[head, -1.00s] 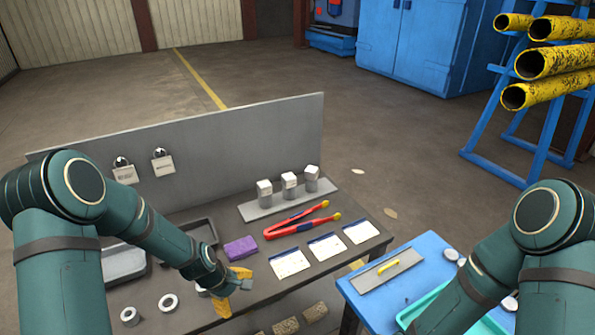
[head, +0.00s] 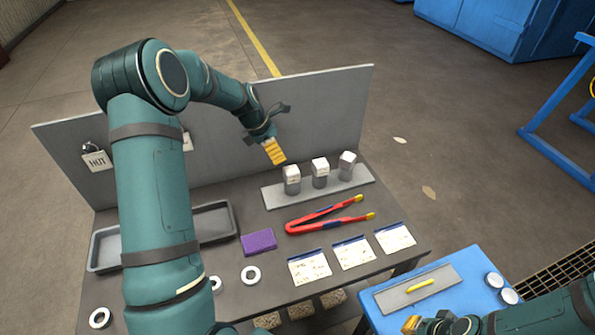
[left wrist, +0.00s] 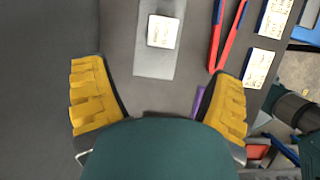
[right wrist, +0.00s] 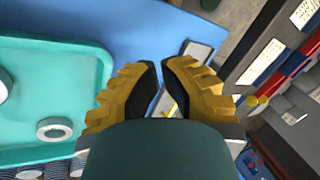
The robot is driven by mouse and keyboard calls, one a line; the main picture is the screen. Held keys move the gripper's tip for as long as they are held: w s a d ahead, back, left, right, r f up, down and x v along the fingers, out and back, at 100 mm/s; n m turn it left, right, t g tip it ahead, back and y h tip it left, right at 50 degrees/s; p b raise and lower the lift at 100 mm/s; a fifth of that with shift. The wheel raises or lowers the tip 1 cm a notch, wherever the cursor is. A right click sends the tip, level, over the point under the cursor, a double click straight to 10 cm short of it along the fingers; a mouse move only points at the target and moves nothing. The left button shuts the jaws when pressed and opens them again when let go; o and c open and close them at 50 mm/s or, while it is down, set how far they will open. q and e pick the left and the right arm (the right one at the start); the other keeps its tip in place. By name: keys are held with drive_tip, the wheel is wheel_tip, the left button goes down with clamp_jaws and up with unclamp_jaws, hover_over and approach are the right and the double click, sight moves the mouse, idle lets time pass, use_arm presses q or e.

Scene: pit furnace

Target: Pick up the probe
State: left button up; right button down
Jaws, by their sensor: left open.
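I cannot tell for sure which thing is the probe. A short yellow bar (head: 420,285) lies on a grey plate (head: 443,280) on the blue cart. Red tongs with blue bands and yellow tips (head: 318,213) lie on the dark workbench. My left gripper (head: 275,152) is open and empty, above the back of the bench, near the white-topped blocks; its spread fingers show in the left wrist view (left wrist: 158,100). My right gripper (head: 412,325) is low at the cart's front edge. In the right wrist view its fingertips (right wrist: 160,65) are close together, with nothing clearly between them.
White-topped blocks (head: 320,168) stand on a grey strip (head: 274,197). A purple block (head: 258,242), several labelled cards (head: 353,252), pale rings (head: 251,275) and a dark tray (head: 208,208) are on the bench. An upright panel (head: 335,115) backs it. A teal tray (right wrist: 70,60) lies on the cart.

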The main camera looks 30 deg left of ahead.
sight(290, 170)
use_arm(q)
drive_tip(key=x, duration=1.2)
drive_tip(key=shift+d+r, duration=0.1)
drive_tip(key=shift+d, duration=0.05)
drive_tip(key=c, duration=1.4)
